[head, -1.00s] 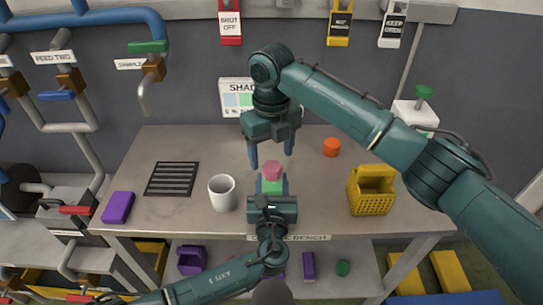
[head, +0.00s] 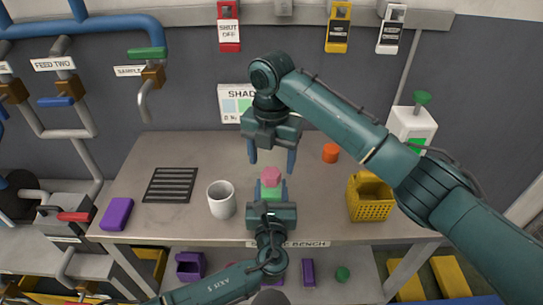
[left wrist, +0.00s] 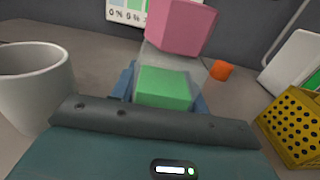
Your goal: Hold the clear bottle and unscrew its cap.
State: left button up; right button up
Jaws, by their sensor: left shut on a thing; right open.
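The clear bottle (left wrist: 189,66) stands upright on the bench with a pink cap (head: 271,175) on top and a green block-like part (left wrist: 163,88) low on its front. The cap also shows in the left wrist view (left wrist: 180,27). My left gripper (head: 271,192) is shut on the bottle from the front, its blue fingers on either side of it. Its body hides the bottle's lower part in the head view. My right gripper (head: 271,166) points down with its fingers apart, open and empty, just above and behind the cap.
A white mug (head: 221,200) stands close to the left of the bottle. A yellow perforated basket (head: 370,203) is to the right, an orange cylinder (head: 330,153) at the back right. A black grate (head: 170,185) and purple block (head: 117,213) lie left. The back-left bench top is clear.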

aim_at(272, 172)
jog(key=shift+m, duration=1)
jog(key=shift+f, duration=0.15)
jog(key=shift+f, duration=1.85)
jog(key=shift+c, duration=0.3)
jog(key=c, duration=1.2)
jog(key=shift+n, duration=0.7)
